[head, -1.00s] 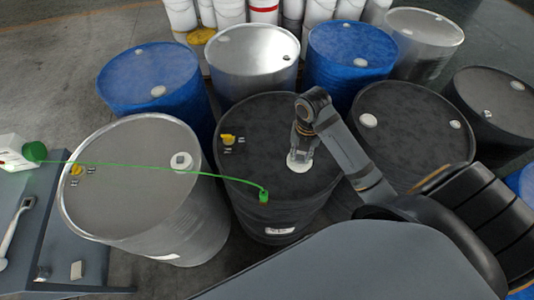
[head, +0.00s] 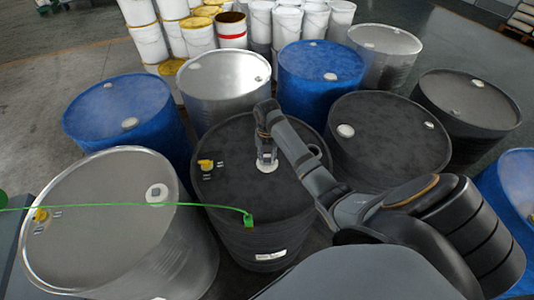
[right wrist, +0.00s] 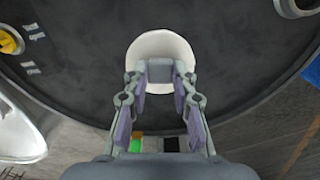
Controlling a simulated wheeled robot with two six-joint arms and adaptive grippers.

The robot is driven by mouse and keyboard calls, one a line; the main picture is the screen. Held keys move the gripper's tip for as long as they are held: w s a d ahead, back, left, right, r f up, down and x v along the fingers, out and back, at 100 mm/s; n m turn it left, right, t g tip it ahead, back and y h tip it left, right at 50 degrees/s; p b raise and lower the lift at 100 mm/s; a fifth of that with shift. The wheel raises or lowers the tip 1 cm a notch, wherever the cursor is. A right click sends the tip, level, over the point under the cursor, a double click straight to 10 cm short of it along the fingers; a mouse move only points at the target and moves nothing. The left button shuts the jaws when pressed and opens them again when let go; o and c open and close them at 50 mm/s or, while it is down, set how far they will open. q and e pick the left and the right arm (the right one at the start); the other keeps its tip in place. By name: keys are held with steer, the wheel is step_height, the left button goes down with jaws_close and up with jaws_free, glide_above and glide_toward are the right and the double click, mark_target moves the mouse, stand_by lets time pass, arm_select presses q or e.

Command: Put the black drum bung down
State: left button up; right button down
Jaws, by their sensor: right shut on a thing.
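The black drum (head: 221,190) stands upright in the middle of the head view. My right gripper (head: 266,158) points down over its top. In the right wrist view my right gripper (right wrist: 160,84) is shut on a small grey block at the white disc of the bung (right wrist: 160,45). In the head view the white disc of the bung (head: 267,167) shows under the fingertips, at the drum's top. I cannot tell whether it touches the top or is just above it. My left gripper is not in view.
A yellow fitting (head: 206,165) sits on the black drum's top. A green cable ends in a green clip (head: 249,220) at its front rim. A steel drum (head: 95,225) stands left, a blue drum (head: 120,105) behind it, another black drum (head: 390,140) right. White pails (head: 287,25) stand at the back.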

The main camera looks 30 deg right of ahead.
mark_target(267, 160)
steer(key=shift+w+f, duration=0.2)
step_height(267, 160, down, 2)
steer(key=shift+f+p, duration=0.25)
steer(key=shift+p, duration=0.6)
steer(key=shift+f, duration=0.3)
steer(key=shift+f, duration=0.2)
steer(key=c, duration=1.1)
jaws_free()
